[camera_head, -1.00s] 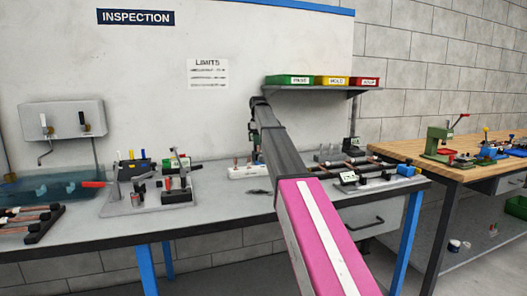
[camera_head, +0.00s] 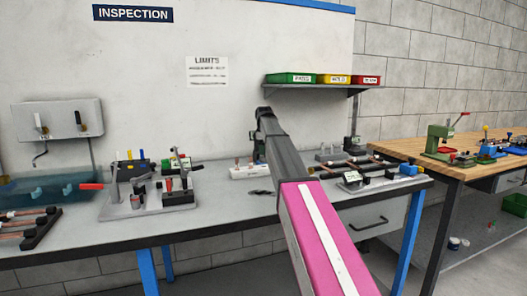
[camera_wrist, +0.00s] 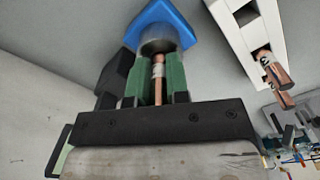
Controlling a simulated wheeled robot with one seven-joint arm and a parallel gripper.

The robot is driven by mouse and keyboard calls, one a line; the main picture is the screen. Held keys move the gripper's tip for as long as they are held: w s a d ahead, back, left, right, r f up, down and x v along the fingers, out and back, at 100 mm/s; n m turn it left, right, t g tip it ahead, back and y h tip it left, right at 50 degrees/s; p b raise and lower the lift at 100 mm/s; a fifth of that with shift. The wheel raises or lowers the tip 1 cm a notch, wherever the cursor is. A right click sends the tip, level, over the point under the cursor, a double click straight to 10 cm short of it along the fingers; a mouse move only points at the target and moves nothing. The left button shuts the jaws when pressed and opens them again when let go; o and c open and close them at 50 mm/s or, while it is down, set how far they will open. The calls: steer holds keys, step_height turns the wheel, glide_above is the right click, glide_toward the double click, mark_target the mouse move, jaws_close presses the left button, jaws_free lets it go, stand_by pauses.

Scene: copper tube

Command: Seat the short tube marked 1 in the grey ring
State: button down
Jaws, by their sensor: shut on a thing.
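In the wrist view, my gripper (camera_wrist: 159,76) has two green fingers shut on a short copper tube (camera_wrist: 158,92). The tube has a pale label whose mark I cannot read. A grey ring (camera_wrist: 158,43) in a blue body (camera_wrist: 160,14) lies just beyond the fingertips, in line with the tube. The tube's far end meets or overlaps the ring's near edge; I cannot tell whether it is inside.
A white rack (camera_head: 243,172) stands on the grey bench beside my arm; in the wrist view, copper tubes (camera_wrist: 275,72) stand in it. A fixture (camera_head: 150,205) stands to the left. Tubes on black supports (camera_head: 365,170) lie to the right. A shelf with bins (camera_head: 325,86) hangs above.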

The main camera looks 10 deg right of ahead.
steer(key=c, duration=1.1)
jaws_free()
step_height(320, 180, up, 12)
steer(key=shift+r, duration=0.15)
